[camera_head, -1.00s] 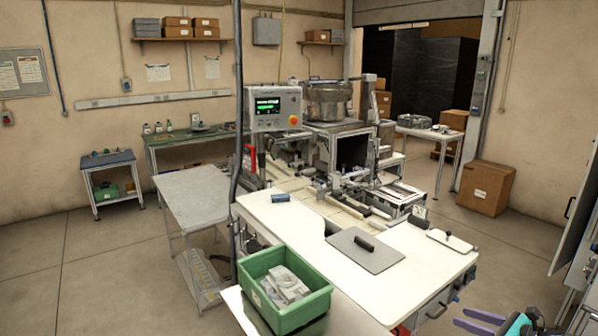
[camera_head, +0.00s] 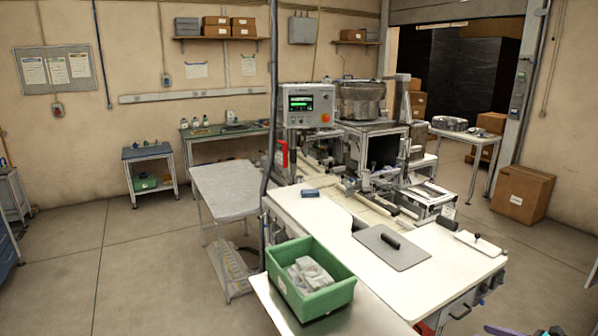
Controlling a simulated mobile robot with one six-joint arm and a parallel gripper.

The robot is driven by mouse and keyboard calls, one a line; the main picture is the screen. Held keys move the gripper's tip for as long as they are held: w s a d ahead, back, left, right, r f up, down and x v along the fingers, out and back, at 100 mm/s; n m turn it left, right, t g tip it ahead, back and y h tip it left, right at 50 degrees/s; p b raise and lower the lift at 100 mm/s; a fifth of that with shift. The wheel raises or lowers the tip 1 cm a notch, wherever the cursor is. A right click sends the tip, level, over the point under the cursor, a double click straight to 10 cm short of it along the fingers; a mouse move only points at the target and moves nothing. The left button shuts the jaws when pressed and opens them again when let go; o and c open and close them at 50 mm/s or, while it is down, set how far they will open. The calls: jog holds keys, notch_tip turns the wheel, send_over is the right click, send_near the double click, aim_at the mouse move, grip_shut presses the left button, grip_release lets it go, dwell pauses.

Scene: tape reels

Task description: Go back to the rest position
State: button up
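Only a small sliver of what looks like my gripper (camera_head: 497,331) shows at the bottom edge, right of centre. It is purple and dark, and the rest is cut off by the frame. Its fingers cannot be made out, so I cannot tell whether it is open or holds anything. It shows in front of the right end of the white worktable (camera_head: 335,222). The green bin (camera_head: 343,291) on the near bench holds several pale, wrapped-looking items (camera_head: 309,273). No tape reel can be clearly made out.
A machine with a lit control screen (camera_head: 302,104) and a round metal bowl (camera_head: 361,98) stands behind the worktable. A grey plate (camera_head: 391,250) lies on the worktable. A grey side table (camera_head: 226,186) stands left of it. A cardboard box (camera_head: 524,194) is at right. The left floor is open.

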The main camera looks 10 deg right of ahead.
jog(key=w+a+f+n+g+y+b, duration=0.1)
jog(key=w+a+f+n+g, duration=0.15)
jog(key=a+f, duration=0.55)
jog(key=w+a+f+n+g+y+b, duration=0.1)
jog(key=w+a+f+n+g+b, duration=0.1)
jog(key=a+f+n, duration=0.4)
jog(key=w+a+f+n+g+y+b, duration=0.1)
jog(key=w+a+f+g, duration=0.15)
jog(key=a+f, duration=0.7)
jog(key=s+a+f+n+g+b, duration=0.2)
jog(key=s+a+f+n+g, duration=0.15)
jog(key=a+f, duration=0.35)
jog(key=s+a+f+n+g+b, duration=0.1)
jog(key=s+a+f+n+g, duration=0.2)
jog(key=a+f, duration=0.4)
jog(key=s+a+f+n+g+h+b, duration=0.2)
jog(key=s+a+f+n, duration=0.3)
jog(key=s+n, duration=0.3)
jog(key=s+a+f+n+g+h+b, duration=0.2)
jog(key=s+a+f+n+h, duration=0.3)
jog(key=s+f+n, duration=0.3)
jog(key=shift+s+a+g+b, duration=0.35)
jog(key=shift+a+g, duration=0.1)
jog(key=shift+a, duration=0.35)
